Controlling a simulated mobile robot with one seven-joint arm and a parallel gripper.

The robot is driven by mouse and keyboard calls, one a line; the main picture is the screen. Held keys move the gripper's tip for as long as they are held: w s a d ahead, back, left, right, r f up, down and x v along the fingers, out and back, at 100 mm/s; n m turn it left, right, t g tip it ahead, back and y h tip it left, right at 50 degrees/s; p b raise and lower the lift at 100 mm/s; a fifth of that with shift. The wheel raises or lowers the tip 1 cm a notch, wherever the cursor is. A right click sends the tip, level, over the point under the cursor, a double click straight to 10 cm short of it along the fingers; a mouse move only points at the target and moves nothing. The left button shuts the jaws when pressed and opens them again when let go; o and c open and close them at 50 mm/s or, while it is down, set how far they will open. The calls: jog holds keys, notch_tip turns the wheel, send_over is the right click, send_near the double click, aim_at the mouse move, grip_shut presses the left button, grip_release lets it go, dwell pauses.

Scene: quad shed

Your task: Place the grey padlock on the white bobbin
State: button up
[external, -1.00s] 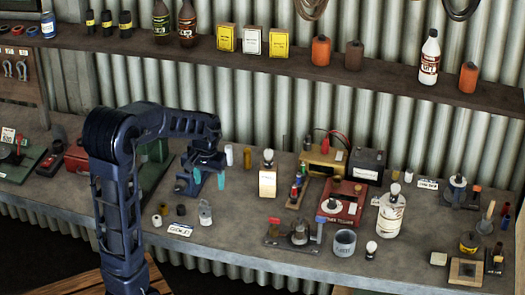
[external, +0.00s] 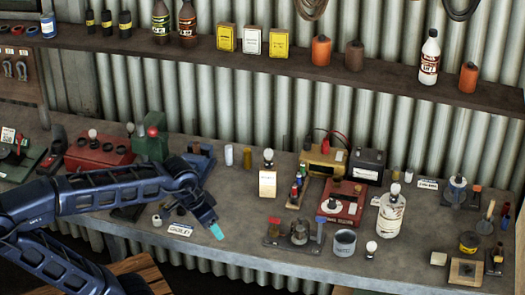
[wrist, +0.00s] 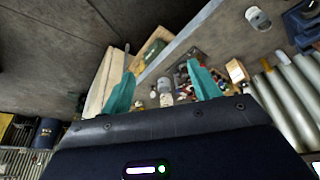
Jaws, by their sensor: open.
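The grey padlock (wrist: 258,18) appears in the wrist view as a pale grey piece on the bench near the top. In the external view my wrist covers its spot. A small pale cylinder (external: 157,221), seemingly the white bobbin, stands at the bench front, left of my wrist, partly among darker small pieces; it is too small to be sure. My gripper (external: 216,232) is open and empty, tilted down and to the right over the front of the bench. Its two teal fingers (wrist: 160,92) are apart in the wrist view, with nothing between them up close.
A white label card (external: 180,230) lies beside the pale cylinder. A blue vise (external: 198,155) stands behind my wrist. Bare bench (external: 240,215) lies between.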

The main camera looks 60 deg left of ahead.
jog(key=shift+s+d+m, duration=0.5)
jog(key=shift+s+d, duration=0.55)
jog(key=shift+s, duration=0.3)
dwell(0.4)
